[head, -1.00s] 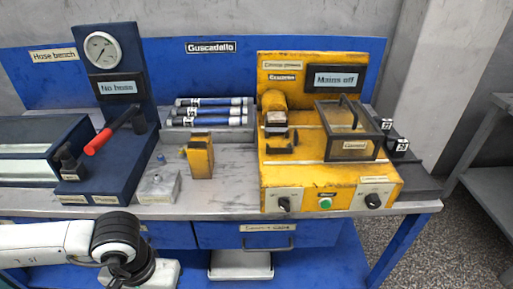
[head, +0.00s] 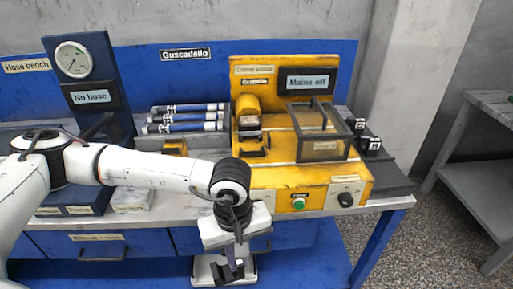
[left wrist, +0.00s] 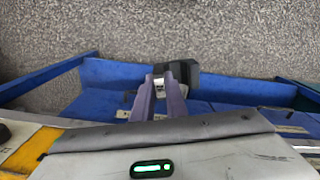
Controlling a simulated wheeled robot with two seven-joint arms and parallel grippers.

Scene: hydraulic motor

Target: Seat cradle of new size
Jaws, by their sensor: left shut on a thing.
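The yellow crimp press (head: 305,178) stands on the bench, with a dark seat (head: 253,150) under its yellow press head (head: 246,104). Two black blocks with white number labels, likely cradles (head: 369,145), sit on the dark ledge at the press's right side; the numbers are too small to read surely. My left gripper (head: 232,270) hangs in front of the bench's front edge, pointing down. In the left wrist view its purple fingers (left wrist: 158,98) are shut on a small dark block (left wrist: 180,78) with a light metal part, possibly a cradle. My right gripper is not in view.
A clear guard box (head: 322,145) stands on the press, whose display reads "Mains off". Several hoses (head: 185,117) lie on a rack at the back. The hose bench (head: 88,95) is at left. My left arm covers the bench's middle. A grey side table (head: 490,175) stands at right.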

